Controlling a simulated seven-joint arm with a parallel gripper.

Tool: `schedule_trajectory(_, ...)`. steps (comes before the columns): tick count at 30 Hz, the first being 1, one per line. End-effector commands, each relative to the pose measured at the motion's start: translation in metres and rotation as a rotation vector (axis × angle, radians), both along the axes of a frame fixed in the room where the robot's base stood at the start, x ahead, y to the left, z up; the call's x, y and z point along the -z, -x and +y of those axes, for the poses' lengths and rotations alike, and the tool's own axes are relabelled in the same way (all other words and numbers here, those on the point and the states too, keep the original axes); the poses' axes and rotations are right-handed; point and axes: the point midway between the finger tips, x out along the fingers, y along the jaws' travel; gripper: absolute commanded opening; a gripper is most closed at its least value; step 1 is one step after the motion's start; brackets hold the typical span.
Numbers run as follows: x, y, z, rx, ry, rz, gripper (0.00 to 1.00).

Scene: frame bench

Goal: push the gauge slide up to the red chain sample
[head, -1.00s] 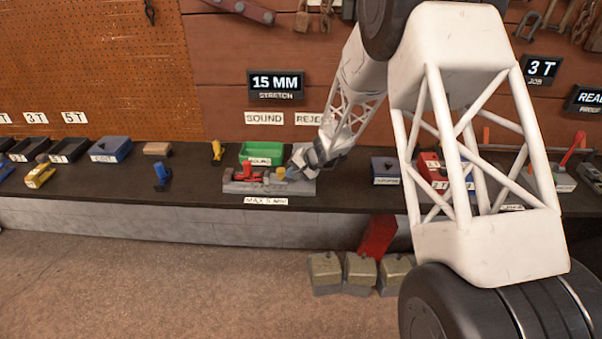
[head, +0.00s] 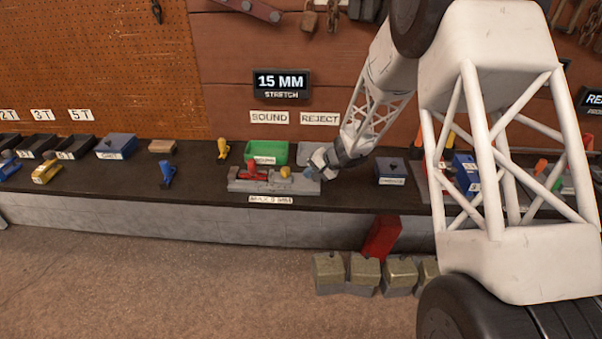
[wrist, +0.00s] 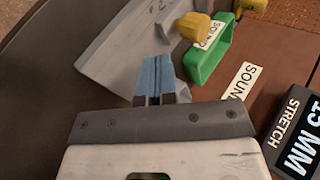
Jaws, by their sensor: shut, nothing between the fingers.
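The gauge (head: 275,187) is a grey block on the bench. The red chain sample (head: 254,173) lies on its left part. The gauge slide's yellow knob (head: 285,172) stands to the sample's right with a small gap; it also shows in the wrist view (wrist: 193,27). My gripper (head: 311,173) is shut and empty over the gauge's right end, to the right of the knob and apart from it. In the wrist view its blue fingertips (wrist: 161,75) are together beside the grey gauge (wrist: 125,45). The red sample is out of the wrist view.
A green tray (head: 253,160) labelled SOUND and a grey tray (head: 304,148) stand behind the gauge. A display (head: 280,83) reads 15 MM. The bench between the blue clamp-like piece (head: 167,175) and gauge is clear.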

Motion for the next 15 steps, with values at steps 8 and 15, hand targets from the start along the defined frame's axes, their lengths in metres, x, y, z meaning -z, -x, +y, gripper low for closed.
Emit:
schedule_trajectory(8, -0.032, 0.008, -0.032, 0.001, 0.001, -0.002, 0.0)
schedule_trajectory(15, -0.052, 0.014, -0.053, 0.001, 0.001, -0.002, 0.0)
